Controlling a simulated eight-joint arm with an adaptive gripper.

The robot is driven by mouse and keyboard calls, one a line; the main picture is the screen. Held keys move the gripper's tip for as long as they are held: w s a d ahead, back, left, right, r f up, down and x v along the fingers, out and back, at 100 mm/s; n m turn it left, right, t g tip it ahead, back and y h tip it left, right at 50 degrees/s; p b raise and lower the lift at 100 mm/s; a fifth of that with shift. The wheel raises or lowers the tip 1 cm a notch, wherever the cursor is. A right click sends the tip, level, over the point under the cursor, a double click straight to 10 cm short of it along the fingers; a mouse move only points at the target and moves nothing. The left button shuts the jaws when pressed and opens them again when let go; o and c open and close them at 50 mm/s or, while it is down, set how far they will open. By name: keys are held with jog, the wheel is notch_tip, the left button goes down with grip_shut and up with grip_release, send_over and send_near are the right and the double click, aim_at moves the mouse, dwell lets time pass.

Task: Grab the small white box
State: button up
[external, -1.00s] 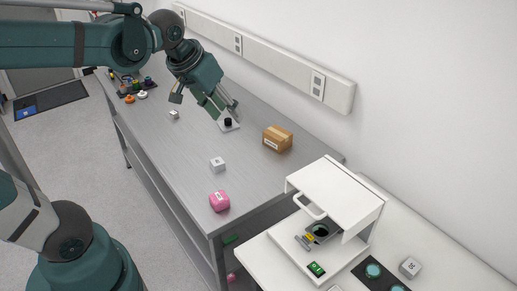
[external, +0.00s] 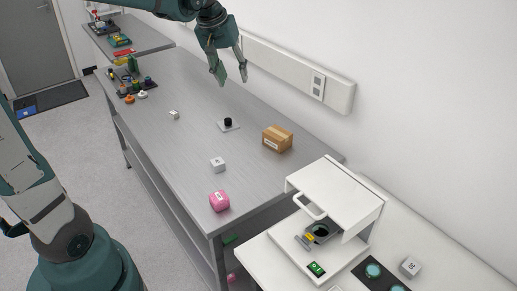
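Two small white boxes lie on the grey metal bench: one (external: 217,164) near the front, behind the pink block, and a smaller one (external: 174,114) farther back on the left. I cannot tell which of the two the task means. My gripper (external: 232,82) is open and empty, raised above the back of the bench with its fingers pointing down. It is clear of both boxes and touches nothing.
A white instrument (external: 335,190) stands front right. Several coloured items crowd the far left end.

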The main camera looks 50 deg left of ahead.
jog(key=w+a+f+n+g, duration=0.1)
jog(key=w+a+f+n, duration=0.15)
jog(key=a, duration=0.55)
jog(key=w+a+f+n, duration=0.1)
jog(key=w+a+f, duration=0.15)
jog(key=a, duration=0.55)
jog(key=n+g+h, duration=0.2)
jog(key=n+h, duration=0.1)
jog(key=n, duration=0.6)
send_near(173, 112)
jog(key=shift+w+d+f+b, duration=0.3)
jog(key=shift+w+f+b, duration=0.1)
jog(key=shift+f, duration=0.05)
jog(key=shift+s+a+f, duration=0.2)
jog(key=shift+f, duration=0.1)
jog(key=shift+d+f, duration=0.25)
jog(key=shift+f, duration=0.95)
jog(key=shift+w+f, duration=0.1)
